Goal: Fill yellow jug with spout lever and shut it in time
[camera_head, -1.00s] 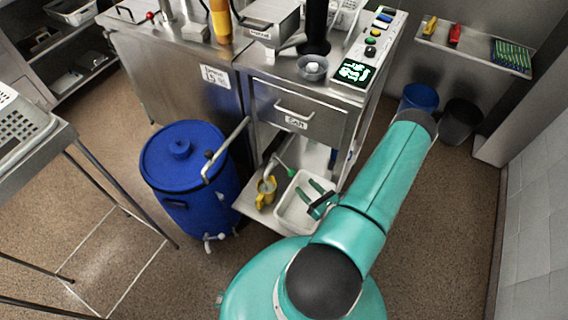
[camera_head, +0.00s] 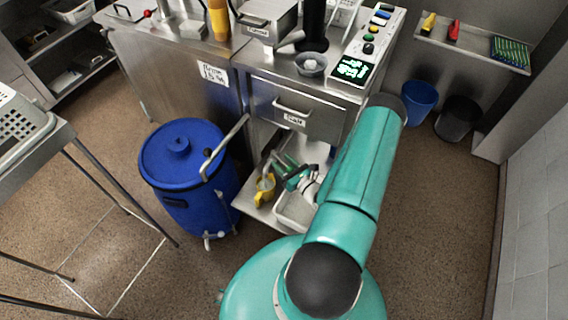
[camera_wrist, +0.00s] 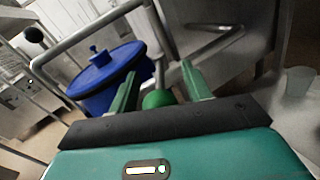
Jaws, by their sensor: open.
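The yellow jug (camera_head: 265,188) stands on the low shelf of the steel cabinet, under a bent metal spout (camera_head: 268,164). The lever's green ball knob (camera_wrist: 158,99) shows in the wrist view between the two green fingers of my gripper (camera_wrist: 158,88). The fingers are apart, one on each side of the knob; I cannot tell whether either touches it. In the head view my gripper (camera_head: 283,168) is beside the spout, just right of and above the jug. The jug's inside and its fill level are too small to tell. The jug does not show clearly in the wrist view.
A white tray (camera_head: 290,214) sits on the shelf right of the jug, partly under my arm. A blue barrel (camera_head: 183,207) with a bent pipe (camera_head: 228,143) stands left of the shelf. A drawer (camera_head: 292,112) is above. Open floor lies right of my arm.

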